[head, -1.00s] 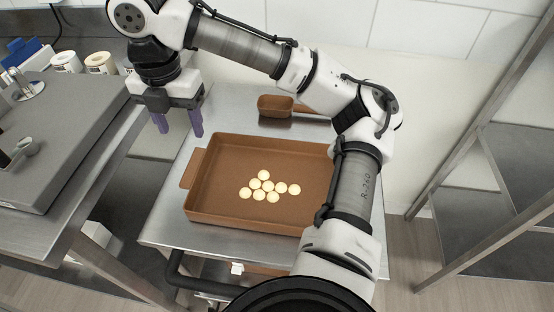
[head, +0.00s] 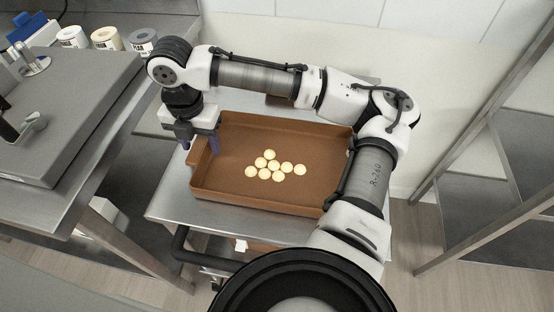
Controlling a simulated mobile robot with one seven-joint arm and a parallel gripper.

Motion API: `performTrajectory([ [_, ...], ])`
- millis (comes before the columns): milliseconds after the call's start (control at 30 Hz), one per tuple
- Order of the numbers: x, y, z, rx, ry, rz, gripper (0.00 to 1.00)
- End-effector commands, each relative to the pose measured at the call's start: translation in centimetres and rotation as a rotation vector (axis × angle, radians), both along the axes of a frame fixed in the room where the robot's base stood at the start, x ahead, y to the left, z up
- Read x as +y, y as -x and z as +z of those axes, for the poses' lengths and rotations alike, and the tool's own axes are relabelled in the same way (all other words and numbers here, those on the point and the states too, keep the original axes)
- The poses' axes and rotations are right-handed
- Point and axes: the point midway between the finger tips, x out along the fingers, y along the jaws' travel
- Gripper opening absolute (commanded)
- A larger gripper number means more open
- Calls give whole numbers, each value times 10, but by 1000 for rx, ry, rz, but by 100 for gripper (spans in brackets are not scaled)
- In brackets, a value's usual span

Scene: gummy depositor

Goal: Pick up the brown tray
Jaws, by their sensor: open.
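The brown tray (head: 255,199) lies flat on a small metal table in the middle of the head view. It is rectangular with raised walls and a handle tab on its left side. Several round cream-coloured pieces (head: 271,172) lie on its floor. My gripper (head: 199,143) points down at the tray's left end, close to the left wall and handle. Its purple fingers are open and empty. I cannot tell whether a finger touches the tray. The tray's right end is partly hidden behind my arm.
The metal table (head: 165,208) has free room at its front left. A grey machine (head: 75,100) stands on a counter at the left, with several labelled tubs (head: 106,39) behind it. A metal rack (head: 480,165) stands at the right, and a tiled wall is behind.

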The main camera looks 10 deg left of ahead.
Motion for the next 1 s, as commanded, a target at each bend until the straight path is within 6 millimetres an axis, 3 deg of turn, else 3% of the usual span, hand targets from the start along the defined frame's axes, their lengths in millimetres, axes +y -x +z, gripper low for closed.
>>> performTrajectory([
  [333,0,0,-10,-1,-1,0,55],
  [733,0,0,-10,0,0,0,2],
  [1000,0,0,-9,-1,0,0,0],
])
